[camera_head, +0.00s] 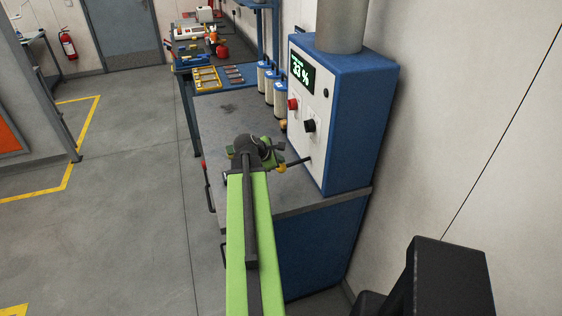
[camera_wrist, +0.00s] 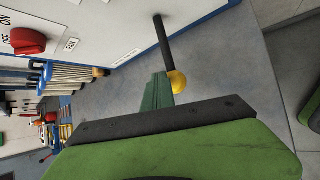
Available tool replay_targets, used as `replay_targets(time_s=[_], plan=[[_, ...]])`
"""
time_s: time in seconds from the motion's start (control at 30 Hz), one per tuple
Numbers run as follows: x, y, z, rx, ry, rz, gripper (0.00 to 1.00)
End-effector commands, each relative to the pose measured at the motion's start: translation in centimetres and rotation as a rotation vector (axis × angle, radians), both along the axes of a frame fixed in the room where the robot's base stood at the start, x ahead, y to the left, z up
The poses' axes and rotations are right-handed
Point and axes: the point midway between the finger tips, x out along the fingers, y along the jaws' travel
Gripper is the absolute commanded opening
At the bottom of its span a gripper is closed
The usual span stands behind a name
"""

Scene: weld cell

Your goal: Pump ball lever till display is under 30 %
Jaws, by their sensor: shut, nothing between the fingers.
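The blue and white cabinet (camera_head: 350,110) stands on the workbench. Its display (camera_head: 301,71) appears to read 33 %. A dark lever (camera_head: 297,162) sticks out of the cabinet's front and ends in a yellow ball (camera_head: 281,168). In the wrist view the lever (camera_wrist: 163,42) and its yellow ball (camera_wrist: 177,82) lie just beyond my gripper (camera_wrist: 158,88). The gripper is shut with nothing in it. Its green fingertip is right beside the ball; I cannot tell whether they touch. In the head view my arm partly hides the gripper (camera_head: 270,157).
Blue-white canisters (camera_head: 272,87) stand behind on the bench (camera_head: 225,115). A yellow tray (camera_head: 206,79) lies farther back. The floor at left is clear.

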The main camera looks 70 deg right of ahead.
Motion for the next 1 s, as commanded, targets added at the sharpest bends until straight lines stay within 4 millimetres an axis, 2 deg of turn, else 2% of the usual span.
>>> replay_targets(time_s=[1.0], plan=[[0.0,0.0,-1.3,0.001,0.0,-0.001,0.0]])
